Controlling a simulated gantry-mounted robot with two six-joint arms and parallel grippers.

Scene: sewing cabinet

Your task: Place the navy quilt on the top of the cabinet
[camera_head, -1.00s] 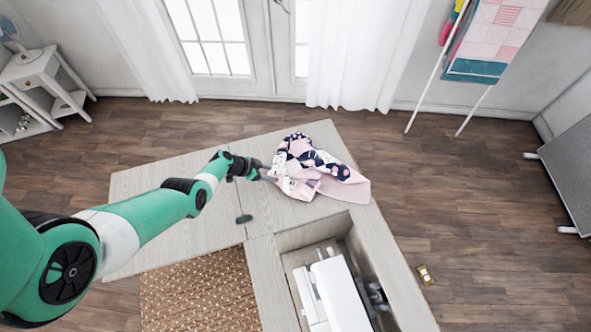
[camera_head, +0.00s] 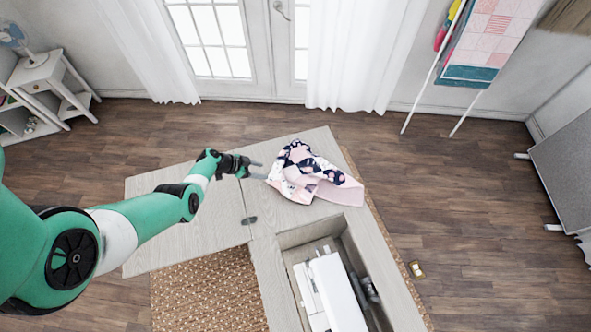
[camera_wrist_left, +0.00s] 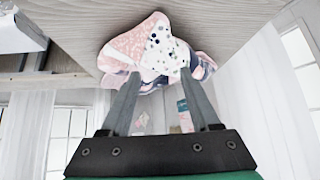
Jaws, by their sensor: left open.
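The quilt (camera_head: 310,178), patterned in navy, pink and white, lies crumpled on the far part of the pale wood cabinet top (camera_head: 185,238). Its pink edge spreads to the right. My left gripper (camera_head: 261,170) is at the quilt's left side, with its fingers apart and nothing visibly held. In the left wrist view the quilt (camera_wrist_left: 155,48) lies beyond the spread fingers (camera_wrist_left: 160,74). I cannot tell whether a fingertip touches the cloth. My right gripper is out of view.
A white sewing machine (camera_head: 335,290) sits in the cabinet's open well, in front of the quilt. A woven rug (camera_head: 210,295) lies below. A rack with hanging quilts (camera_head: 488,45) stands at the back right. The cabinet top's left part is clear.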

